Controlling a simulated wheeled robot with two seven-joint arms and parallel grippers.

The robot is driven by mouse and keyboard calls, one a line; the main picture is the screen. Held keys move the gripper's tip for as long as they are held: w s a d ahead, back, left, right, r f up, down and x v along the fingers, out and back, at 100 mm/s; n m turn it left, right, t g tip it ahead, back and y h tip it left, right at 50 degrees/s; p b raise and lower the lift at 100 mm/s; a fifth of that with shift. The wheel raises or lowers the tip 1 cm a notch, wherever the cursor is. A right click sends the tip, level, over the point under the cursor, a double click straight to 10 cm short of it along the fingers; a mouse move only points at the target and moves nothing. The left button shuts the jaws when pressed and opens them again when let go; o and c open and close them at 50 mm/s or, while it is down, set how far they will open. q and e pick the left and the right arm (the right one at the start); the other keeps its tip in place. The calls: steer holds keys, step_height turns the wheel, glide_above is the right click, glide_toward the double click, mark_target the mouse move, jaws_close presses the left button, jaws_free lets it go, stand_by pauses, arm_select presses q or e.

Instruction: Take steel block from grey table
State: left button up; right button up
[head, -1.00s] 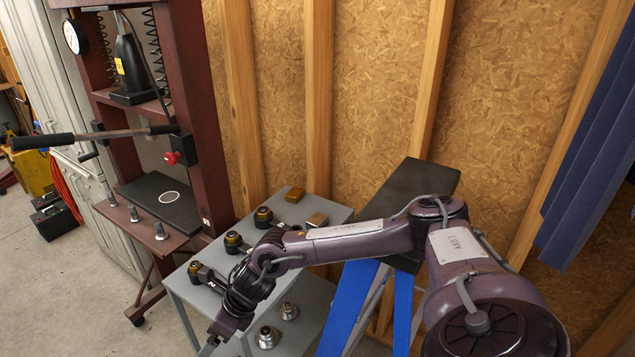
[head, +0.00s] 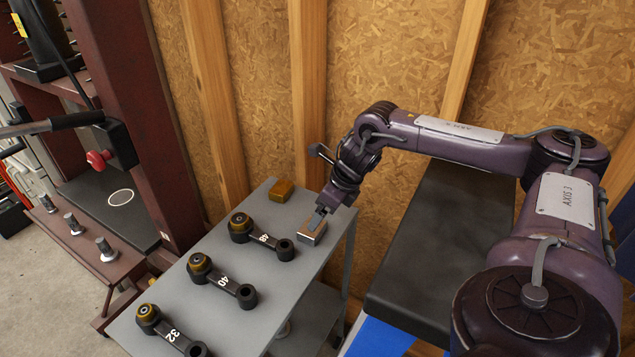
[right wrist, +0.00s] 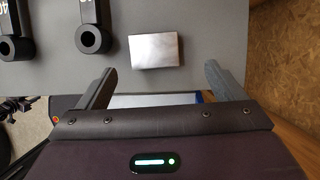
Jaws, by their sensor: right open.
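The steel block (head: 312,233) lies on the grey table (head: 222,313) near its right edge. In the right wrist view the steel block (right wrist: 155,51) is a plain silver rectangle just beyond the fingertips and between their lines. My right gripper (head: 318,216) is over the block in the head view and partly covers it. In the right wrist view the right gripper (right wrist: 160,76) has its fingers wide apart with nothing between them. My left gripper is not in view.
Several black connecting rods (head: 223,281) numbered 32, 40 and 48 lie left of the steel block. A red press (head: 120,110) stands left, a stud wall behind, and a black bench (head: 440,240) at right.

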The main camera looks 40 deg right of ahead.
steer(key=shift+w+a+f+p, duration=0.15)
steer(key=shift+a+f+p, duration=0.25)
steer(key=shift+f, duration=0.2)
steer(key=shift+w+a+f+p, duration=0.15)
steer(key=shift+a+f+p, duration=0.15)
steer(key=shift+f, duration=0.3)
steer(key=x, duration=0.3)
steer(key=shift+w+d, duration=0.1)
steer(key=shift+d, duration=0.05)
steer(key=shift+w+f+p, duration=0.2)
steer(key=shift+f+p, duration=0.1)
steer(key=shift+f, duration=0.25)
steer(key=c, duration=1.6)
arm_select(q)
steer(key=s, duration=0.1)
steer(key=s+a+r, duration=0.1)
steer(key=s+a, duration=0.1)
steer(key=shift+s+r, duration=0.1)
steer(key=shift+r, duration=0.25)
arm_select(e)
steer(key=shift+w+r, duration=0.1)
steer(key=shift+r, duration=0.05)
steer(key=shift+c, duration=0.4)
